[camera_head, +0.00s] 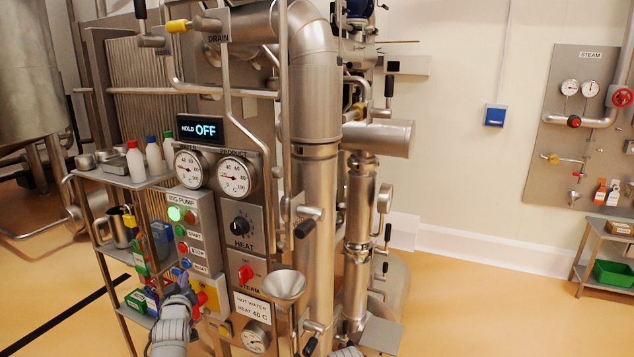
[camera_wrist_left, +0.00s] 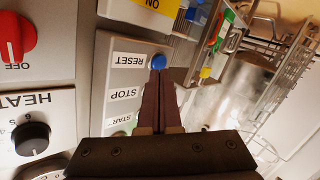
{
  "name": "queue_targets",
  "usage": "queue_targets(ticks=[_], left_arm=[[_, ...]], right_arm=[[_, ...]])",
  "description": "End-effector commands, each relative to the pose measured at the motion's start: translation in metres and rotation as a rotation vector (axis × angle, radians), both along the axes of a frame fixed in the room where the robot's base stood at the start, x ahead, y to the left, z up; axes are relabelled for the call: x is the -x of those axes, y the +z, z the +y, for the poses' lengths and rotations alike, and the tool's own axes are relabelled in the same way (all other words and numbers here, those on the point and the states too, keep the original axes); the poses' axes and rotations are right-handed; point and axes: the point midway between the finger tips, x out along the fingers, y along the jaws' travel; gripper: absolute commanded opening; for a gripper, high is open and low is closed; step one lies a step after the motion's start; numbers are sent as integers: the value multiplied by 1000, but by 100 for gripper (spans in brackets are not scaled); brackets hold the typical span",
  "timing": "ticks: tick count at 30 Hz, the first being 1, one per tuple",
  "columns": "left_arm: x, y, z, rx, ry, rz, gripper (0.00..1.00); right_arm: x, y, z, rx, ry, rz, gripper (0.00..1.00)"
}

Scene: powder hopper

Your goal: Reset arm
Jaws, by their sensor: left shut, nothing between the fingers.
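The blue RESET button (camera_wrist_left: 157,62) is at the end of a grey button panel in the left wrist view. It also shows low on the panel in the head view (camera_head: 186,263). My left gripper (camera_wrist_left: 159,77) is shut and empty. Its fingertips are right at the near edge of the blue button; I cannot tell whether they touch it. In the head view my left gripper (camera_head: 183,278) is small and partly hidden by its own wrist, just below the button. My right gripper is not in view.
Above RESET sit the red STOP button (camera_head: 183,247) and green START button (camera_head: 180,230). A yellow switch plate (camera_head: 211,291) is close below. A shelf rack (camera_head: 113,270) with bottles and boxes stands left. A funnel (camera_head: 285,285) juts out right. The display (camera_head: 200,129) reads HOLD OFF.

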Motion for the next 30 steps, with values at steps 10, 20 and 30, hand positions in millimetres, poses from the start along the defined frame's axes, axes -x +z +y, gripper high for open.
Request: queue_targets(ticks=[10,20,30], left_arm=[[80,-144,-128,-12,-252,803,0],[188,-188,-200,-51,-514,1311,0],[238,-126,-275,-219,-682,1478,0]], right_arm=[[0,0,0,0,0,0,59],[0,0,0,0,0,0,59],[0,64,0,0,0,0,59]])
